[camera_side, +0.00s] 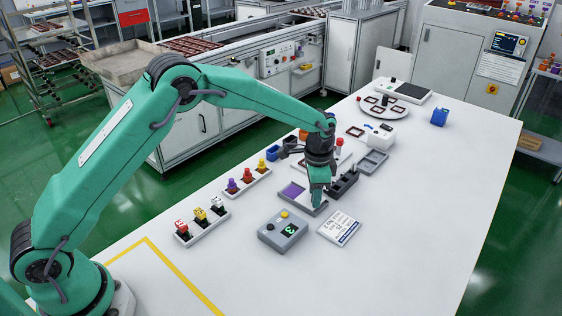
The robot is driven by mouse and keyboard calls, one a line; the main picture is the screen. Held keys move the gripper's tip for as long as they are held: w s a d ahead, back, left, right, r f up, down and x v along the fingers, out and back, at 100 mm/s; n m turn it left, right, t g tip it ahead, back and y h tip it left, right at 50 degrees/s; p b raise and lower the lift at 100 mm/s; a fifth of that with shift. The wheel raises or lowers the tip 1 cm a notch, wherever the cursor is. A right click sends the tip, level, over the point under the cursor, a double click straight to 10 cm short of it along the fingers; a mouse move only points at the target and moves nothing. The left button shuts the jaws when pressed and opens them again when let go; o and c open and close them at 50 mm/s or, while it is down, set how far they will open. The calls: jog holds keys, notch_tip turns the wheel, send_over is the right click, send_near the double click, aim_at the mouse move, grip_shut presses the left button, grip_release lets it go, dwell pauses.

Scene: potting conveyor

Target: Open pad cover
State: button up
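A flat purple pad (292,190) lies in a shallow grey tray (289,203) near the middle of the table. I cannot make out clearly whether a cover lies on the pad or stands open beside it. My gripper (318,203) points down at the right part of the tray and hides some of it. Its fingers look close together, but they are too small to show whether they are shut or hold anything. I cannot tell whether they touch the tray.
A dark block (345,187) stands just right of my gripper. A grey box with a display (283,230) and a printed card (339,227) lie in front. Racks with coloured-top items (204,221) stand at left. The table's right side is clear.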

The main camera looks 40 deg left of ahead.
jog(key=shift+r, duration=0.15)
notch_tip(320, 180, up, 7)
jog(key=shift+r, duration=0.25)
dwell(0.5)
jog(key=s+a+r+n+t, duration=0.1)
jog(key=s+a+r+n, duration=0.1)
jog(key=s+a+r, duration=0.4)
jog(key=s+a+r+n+t, duration=0.2)
jog(key=s+a+r, duration=0.1)
jog(key=s+r, duration=0.55)
jog(key=s+a+n+t, duration=0.1)
jog(key=s+a+n, duration=0.1)
jog(key=s, duration=0.7)
jog(key=s+a+n+t, duration=0.1)
jog(key=s+a+n, duration=0.2)
jog(key=s, duration=0.6)
jog(key=shift+t, duration=0.3)
